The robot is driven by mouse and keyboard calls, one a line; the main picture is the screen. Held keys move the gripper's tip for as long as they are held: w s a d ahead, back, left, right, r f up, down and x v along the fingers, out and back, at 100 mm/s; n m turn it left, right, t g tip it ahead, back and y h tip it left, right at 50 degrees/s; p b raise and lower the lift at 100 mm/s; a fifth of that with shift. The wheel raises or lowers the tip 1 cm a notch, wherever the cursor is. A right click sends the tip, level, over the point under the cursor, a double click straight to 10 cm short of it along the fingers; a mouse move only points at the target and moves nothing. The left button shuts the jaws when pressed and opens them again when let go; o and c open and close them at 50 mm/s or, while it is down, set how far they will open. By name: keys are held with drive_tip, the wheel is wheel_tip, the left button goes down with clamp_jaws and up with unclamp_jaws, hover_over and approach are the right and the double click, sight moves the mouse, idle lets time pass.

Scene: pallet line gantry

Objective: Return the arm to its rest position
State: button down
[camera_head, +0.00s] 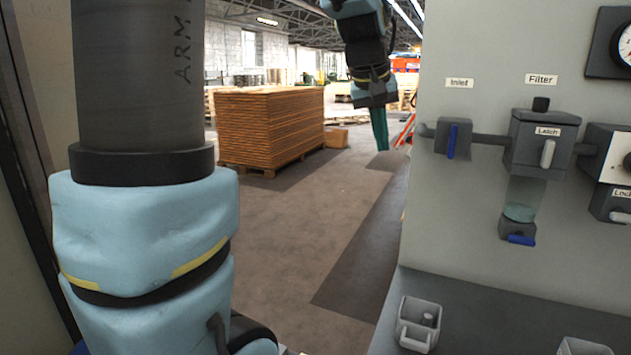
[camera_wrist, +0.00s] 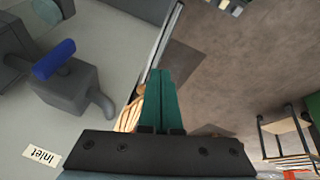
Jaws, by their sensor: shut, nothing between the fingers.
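My gripper (camera_head: 381,130) hangs fingers down at the upper middle of the head view, to the left of the panel and in front of the open hall. Its two green fingers also show in the wrist view (camera_wrist: 158,75), lying side by side, shut, with nothing held. My arm's large blue and grey link fills the left of the head view. The Inlet valve (camera_head: 453,138) with its blue handle is on the panel, to the right of my gripper and apart from it. It also shows at the upper left of the wrist view (camera_wrist: 66,92).
The grey panel (camera_head: 480,210) bears a Filter unit (camera_head: 540,140) with a latch and clear bowl, and a gauge (camera_head: 626,45). A grey tray (camera_head: 418,322) sits on the ledge below. A stack of boards (camera_head: 265,125) stands behind on the floor. The middle floor is clear.

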drive_tip(key=s+a+f+g+y, duration=0.1)
drive_tip(key=s+a+f, duration=0.5)
drive_tip(key=a+f, duration=0.4)
drive_tip(key=s+a+f+g+y, duration=0.1)
drive_tip(key=s+a+f, duration=0.4)
drive_tip(key=a+f, duration=0.4)
drive_tip(key=shift+s+a+f+n+y, duration=0.3)
drive_tip(key=shift+s+a+f+y, duration=0.1)
drive_tip(key=shift+f, duration=0.3)
drive_tip(key=shift+w, duration=0.1)
